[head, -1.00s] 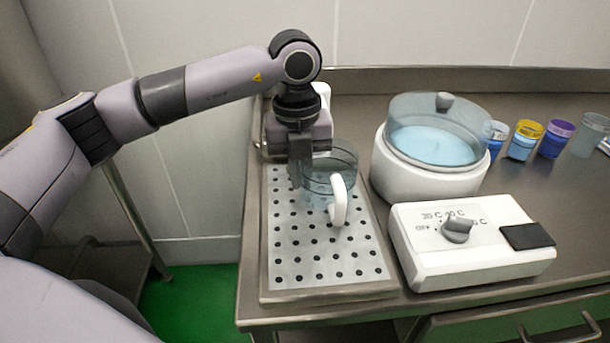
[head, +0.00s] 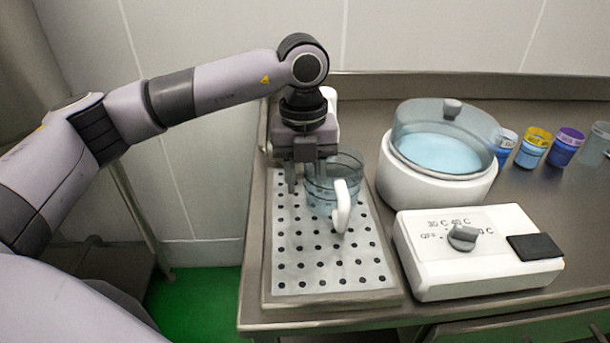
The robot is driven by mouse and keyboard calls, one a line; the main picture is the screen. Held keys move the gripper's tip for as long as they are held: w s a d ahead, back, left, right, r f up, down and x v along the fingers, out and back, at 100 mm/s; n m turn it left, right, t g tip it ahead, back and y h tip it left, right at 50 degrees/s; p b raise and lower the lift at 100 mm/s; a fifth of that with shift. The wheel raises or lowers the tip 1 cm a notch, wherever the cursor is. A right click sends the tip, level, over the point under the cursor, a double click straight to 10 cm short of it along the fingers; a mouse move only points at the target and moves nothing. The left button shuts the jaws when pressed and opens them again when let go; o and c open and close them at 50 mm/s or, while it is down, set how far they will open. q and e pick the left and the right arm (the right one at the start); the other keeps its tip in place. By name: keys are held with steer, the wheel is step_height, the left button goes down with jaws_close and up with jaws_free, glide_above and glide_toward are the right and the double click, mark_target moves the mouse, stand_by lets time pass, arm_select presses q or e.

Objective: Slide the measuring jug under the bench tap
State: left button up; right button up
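The clear measuring jug (head: 347,170) with a white handle (head: 341,207) stands upright on the perforated drip tray (head: 325,265), near its back end. The handle faces the front. A white part (head: 329,98), perhaps of the bench tap, shows behind my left wrist; the rest is hidden, so I cannot tell whether the jug is under the spout. My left gripper (head: 305,178) points down at the jug's left side, fingers apart. One finger is left of the jug; the other overlaps its left wall in the picture, and contact is unclear. My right gripper is not in view.
A white water bath (head: 430,190) with a clear domed lid stands right of the tray. A white control box (head: 470,275) with a knob is in front of it. Several cups (head: 532,148) stand at the back right. The tray's front half is clear.

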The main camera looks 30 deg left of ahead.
arm_select(q)
step_height(320, 180, up, 7)
steer(key=shift+w+a+r, duration=0.1)
steer(key=shift+a, duration=0.05)
steer(key=shift+s, duration=0.2)
stand_by(0.5)
